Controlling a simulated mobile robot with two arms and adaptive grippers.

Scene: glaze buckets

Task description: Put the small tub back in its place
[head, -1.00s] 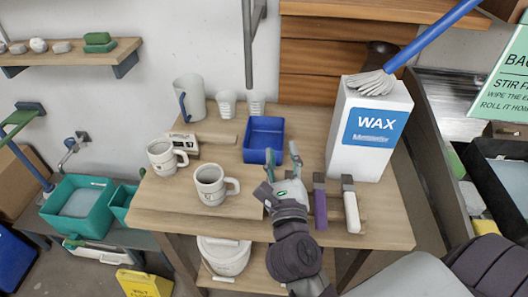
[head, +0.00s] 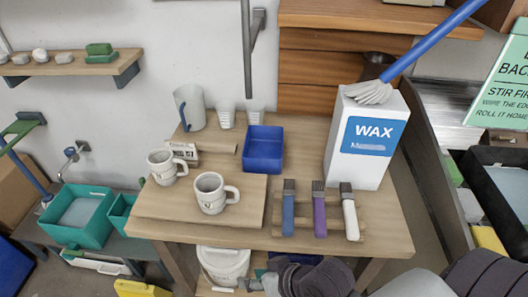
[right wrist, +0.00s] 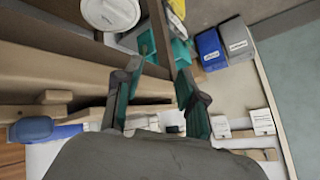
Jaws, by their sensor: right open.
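An open blue tub (head: 262,160) stands on the wooden table behind the brushes. A white lidded bucket (head: 224,266) stands on the shelf under the table; which of the two is the small tub I cannot tell. My right gripper (head: 248,284) is low at the table's front, beside the white bucket and partly hidden by my own arm. In the right wrist view its fingers (right wrist: 158,72) are apart with nothing between them. A white round lid (right wrist: 113,12) and a teal thing (right wrist: 181,52) show beyond the fingertips. My left gripper is not in view.
Two mugs (head: 211,193) stand on a board at the table's left. Blue, purple and white-handled brushes (head: 319,215) lie at the front. A white wax box (head: 365,145) stands at the right, a jug (head: 190,107) and cups behind. Teal bins (head: 78,215) stand at left.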

